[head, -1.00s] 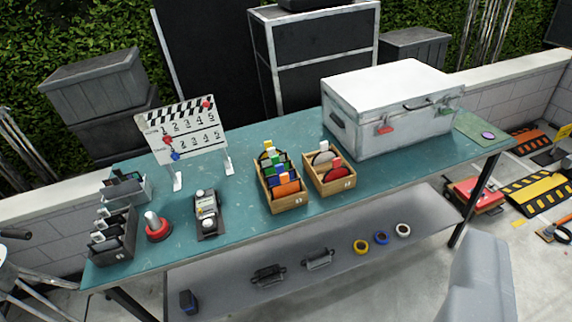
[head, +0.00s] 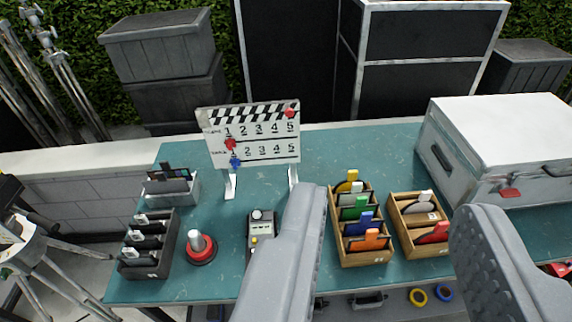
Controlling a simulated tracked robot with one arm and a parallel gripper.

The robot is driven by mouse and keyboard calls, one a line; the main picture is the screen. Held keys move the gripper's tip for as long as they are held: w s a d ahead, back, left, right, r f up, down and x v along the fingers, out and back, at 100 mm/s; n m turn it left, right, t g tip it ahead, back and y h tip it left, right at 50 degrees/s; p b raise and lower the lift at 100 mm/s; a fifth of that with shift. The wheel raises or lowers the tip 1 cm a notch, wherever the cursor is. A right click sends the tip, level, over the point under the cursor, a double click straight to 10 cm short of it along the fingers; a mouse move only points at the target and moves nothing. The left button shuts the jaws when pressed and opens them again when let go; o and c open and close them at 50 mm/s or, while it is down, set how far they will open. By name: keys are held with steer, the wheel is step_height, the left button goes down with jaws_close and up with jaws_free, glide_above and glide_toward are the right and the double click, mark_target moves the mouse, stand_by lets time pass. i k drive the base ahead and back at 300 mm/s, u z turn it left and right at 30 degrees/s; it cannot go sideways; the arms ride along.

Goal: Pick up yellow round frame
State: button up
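A yellow round frame (head: 344,187) with a yellow tab stands at the back of the left wooden box (head: 366,258) on the teal table. Its lower part is hidden behind the green, blue and orange frames in the same box. My gripper (head: 390,203) is open, its two grey fingers wide apart in the foreground. Both wooden boxes appear between the fingers, and nothing is held.
The right wooden box (head: 420,247) holds white and red frames. A white case (head: 500,150) stands at right. A clapperboard (head: 250,135), red-based knob (head: 201,248), grey device (head: 262,228) and black rack (head: 150,250) stand to the left. Table behind the boxes is clear.

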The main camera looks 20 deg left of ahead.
mark_target(345, 185)
steer(key=i, duration=1.4)
steer(key=z, duration=0.6)
